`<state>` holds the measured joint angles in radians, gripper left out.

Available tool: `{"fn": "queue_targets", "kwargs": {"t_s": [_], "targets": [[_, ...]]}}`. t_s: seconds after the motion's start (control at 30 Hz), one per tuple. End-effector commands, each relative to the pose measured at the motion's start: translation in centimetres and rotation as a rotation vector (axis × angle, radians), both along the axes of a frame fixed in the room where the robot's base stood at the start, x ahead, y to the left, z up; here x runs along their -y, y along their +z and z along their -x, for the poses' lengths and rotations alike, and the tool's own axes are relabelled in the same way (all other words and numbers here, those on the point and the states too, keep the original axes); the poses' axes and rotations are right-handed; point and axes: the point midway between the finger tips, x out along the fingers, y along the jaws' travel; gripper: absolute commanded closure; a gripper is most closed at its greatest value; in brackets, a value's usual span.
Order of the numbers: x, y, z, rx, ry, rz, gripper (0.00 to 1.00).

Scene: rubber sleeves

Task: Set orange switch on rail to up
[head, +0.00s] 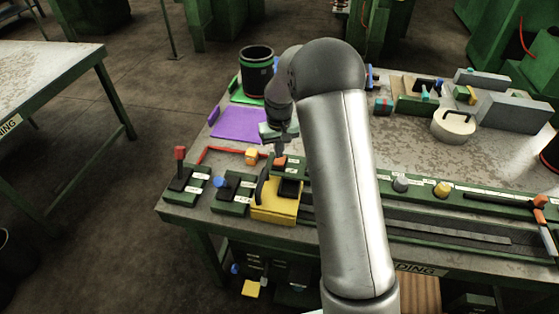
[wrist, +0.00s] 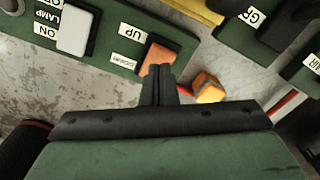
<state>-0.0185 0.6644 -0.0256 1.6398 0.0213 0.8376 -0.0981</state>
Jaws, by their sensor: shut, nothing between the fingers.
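The orange switch (wrist: 161,57) sits on a green rail plate (wrist: 110,40) in the wrist view, beside a white label reading UP and a second label that is hard to read. In the head view the orange switch (head: 280,161) is just below my gripper (head: 280,148). My gripper (wrist: 158,70) is shut and empty, its fingertips pointing at the switch and overlapping its lower edge in the wrist view. I cannot tell whether they touch it. Which way the switch is tipped is not clear.
A loose orange block (wrist: 207,88) lies beside my fingers. A white switch (wrist: 77,33) with LAMP labels is on the same plate. A yellow box (head: 276,213), a blue-knobbed switch (head: 219,182) and a red lever (head: 180,154) stand nearby. A purple mat (head: 238,124) lies behind.

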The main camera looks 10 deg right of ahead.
Motion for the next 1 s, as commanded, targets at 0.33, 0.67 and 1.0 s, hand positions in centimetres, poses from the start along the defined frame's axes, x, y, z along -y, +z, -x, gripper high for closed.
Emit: {"fn": "queue_targets", "kwargs": {"t_s": [0.33, 0.67, 1.0], "targets": [[0.0, -0.2, 0.0, 0.000, 0.000, 0.000, 1.00], [0.0, -0.7, 0.0, 0.000, 0.000, 0.000, 1.00], [0.0, -1.2, 0.0, 0.000, 0.000, 0.000, 1.00]]}}
